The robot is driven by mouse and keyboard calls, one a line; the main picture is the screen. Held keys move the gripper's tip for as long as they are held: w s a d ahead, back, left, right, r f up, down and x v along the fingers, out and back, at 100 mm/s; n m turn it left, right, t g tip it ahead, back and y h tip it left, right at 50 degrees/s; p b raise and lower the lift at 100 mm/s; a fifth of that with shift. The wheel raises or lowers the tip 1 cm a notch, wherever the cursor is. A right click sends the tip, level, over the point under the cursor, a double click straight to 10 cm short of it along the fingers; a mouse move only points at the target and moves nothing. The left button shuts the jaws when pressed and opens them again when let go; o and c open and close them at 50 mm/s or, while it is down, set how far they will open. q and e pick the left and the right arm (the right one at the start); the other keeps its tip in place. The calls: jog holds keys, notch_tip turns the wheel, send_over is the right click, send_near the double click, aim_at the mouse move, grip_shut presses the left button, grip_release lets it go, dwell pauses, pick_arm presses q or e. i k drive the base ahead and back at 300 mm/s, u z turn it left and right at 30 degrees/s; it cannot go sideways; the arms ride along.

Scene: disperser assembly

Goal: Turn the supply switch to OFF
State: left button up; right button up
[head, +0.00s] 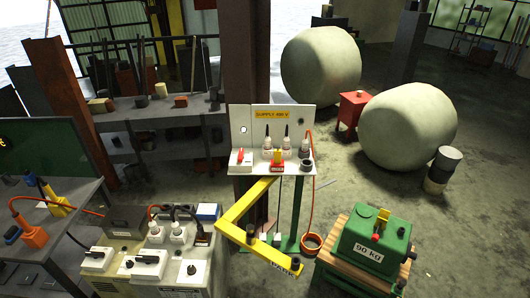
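A white supply panel (300,118) with a yellow sign (272,114), which seems to read "SUPPLY 400 V", stands upright in the middle of the head view. On its shelf, at the left, is a white box with a red lever (241,156). A yellow handle (277,156) with a small red label below it sits mid-shelf, in front of several grey-white plugs with dark tips. Which of the two is the supply switch, and any ON or OFF marking, is too small to tell. Neither of my grippers is in view.
A yellow angled bar (240,214) juts out below the panel, near a "PARK" label. A green 90 KG block (372,240) stands on wood at the right. A bench with switch boxes and plugs (147,263) fills the lower left. An orange cable hangs beside the panel.

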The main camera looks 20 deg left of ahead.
aim_at(241, 157)
jog(key=z, duration=0.05)
jog(key=i, duration=1.35)
jog(key=u, duration=1.15)
